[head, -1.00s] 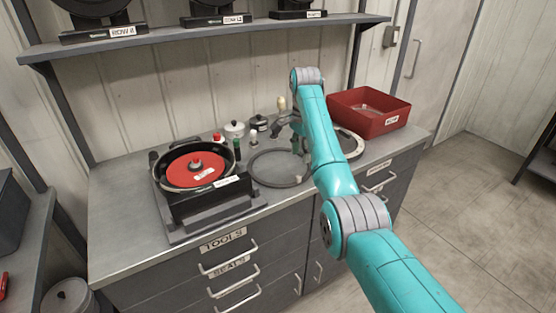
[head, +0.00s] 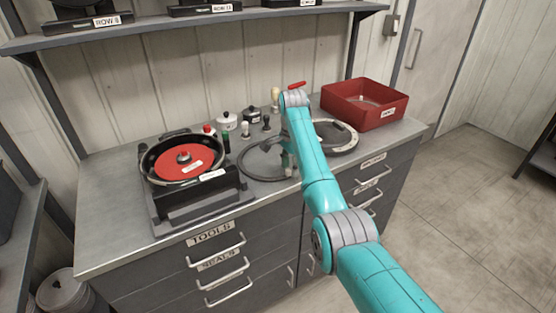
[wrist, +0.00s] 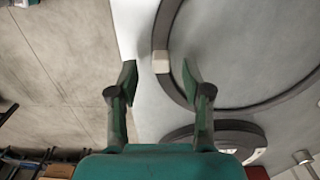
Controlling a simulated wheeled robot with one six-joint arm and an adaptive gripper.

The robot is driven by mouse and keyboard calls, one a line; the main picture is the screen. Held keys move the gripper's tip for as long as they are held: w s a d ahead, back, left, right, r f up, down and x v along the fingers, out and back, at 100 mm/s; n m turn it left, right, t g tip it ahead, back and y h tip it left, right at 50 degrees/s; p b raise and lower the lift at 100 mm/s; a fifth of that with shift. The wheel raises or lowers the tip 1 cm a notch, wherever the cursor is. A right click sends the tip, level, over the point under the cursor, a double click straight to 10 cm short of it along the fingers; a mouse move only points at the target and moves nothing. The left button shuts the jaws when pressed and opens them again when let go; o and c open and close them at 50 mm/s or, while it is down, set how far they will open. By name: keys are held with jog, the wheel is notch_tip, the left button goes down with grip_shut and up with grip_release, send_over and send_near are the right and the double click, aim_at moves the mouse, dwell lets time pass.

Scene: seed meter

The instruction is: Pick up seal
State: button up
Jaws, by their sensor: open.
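A thin dark grey ring seal (head: 262,179) lies flat on the grey bench top, right of the black meter with the red disc. My gripper (head: 289,165) is over the ring's right side in the head view, partly hidden by my arm. In the wrist view the seal (wrist: 215,107) is a large dark ring with a pale tab (wrist: 160,62) on its edge. My gripper (wrist: 160,76) is open, with the tab just beyond and between its two fingertips. Nothing is held. I cannot tell the height of the fingertips above the bench.
The meter with its red disc (head: 184,160) stands at left. Small knobbed tools and jars (head: 227,120) stand along the back. The bench's front edge is near the seal.

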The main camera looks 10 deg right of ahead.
jog(key=shift+a+f, duration=0.15)
jog(key=shift+f, duration=0.6)
grip_shut()
jog(key=shift+r, duration=0.1)
